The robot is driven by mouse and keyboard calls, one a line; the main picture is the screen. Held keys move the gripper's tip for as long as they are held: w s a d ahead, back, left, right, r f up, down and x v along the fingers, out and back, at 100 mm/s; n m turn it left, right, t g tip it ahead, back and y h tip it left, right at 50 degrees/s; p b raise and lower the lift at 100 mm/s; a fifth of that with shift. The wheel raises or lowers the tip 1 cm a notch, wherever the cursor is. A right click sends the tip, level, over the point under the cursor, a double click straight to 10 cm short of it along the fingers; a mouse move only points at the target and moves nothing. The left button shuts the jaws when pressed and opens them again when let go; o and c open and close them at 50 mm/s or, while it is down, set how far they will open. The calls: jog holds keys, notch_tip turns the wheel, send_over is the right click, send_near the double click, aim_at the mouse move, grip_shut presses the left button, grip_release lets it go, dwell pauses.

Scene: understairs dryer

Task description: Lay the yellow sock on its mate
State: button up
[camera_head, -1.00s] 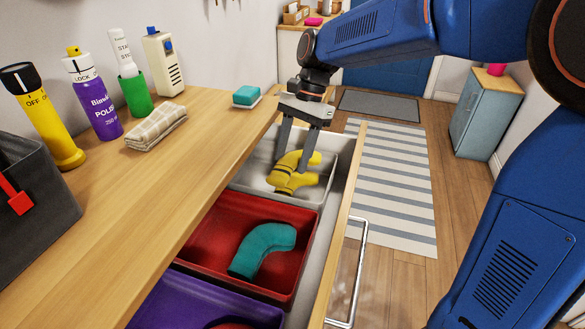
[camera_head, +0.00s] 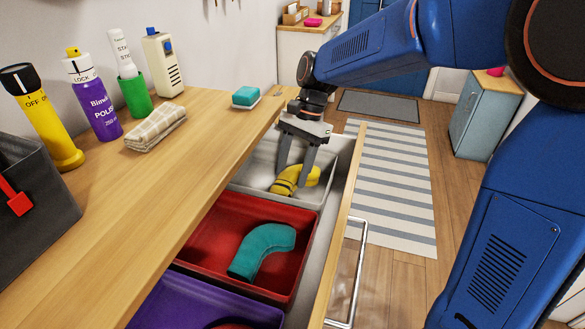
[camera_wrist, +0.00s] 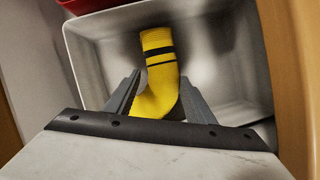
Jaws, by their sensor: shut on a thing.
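Yellow sock fabric with dark stripes (camera_head: 284,184) lies low in the light grey bin (camera_head: 262,160) at the far end of the open drawer. My gripper (camera_head: 293,172) points down into this bin and is shut on the yellow sock. In the wrist view the sock (camera_wrist: 158,62) runs between the two fingers, bends near them, and its dark-striped part stretches toward the far bin wall (camera_wrist: 95,50). Only one sock shows clearly there. The mate cannot be told apart; it may be hidden beneath the held sock.
A red bin (camera_head: 200,256) with a teal sock (camera_head: 262,248) is nearer in the drawer, then a purple bin (camera_head: 175,305). The wooden counter (camera_head: 140,190) borders the drawer on the left. The drawer front with its handle (camera_head: 356,272) stands on the right.

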jog(key=o, duration=1.1)
jog(key=v, duration=1.2)
jog(key=shift+r, duration=0.4)
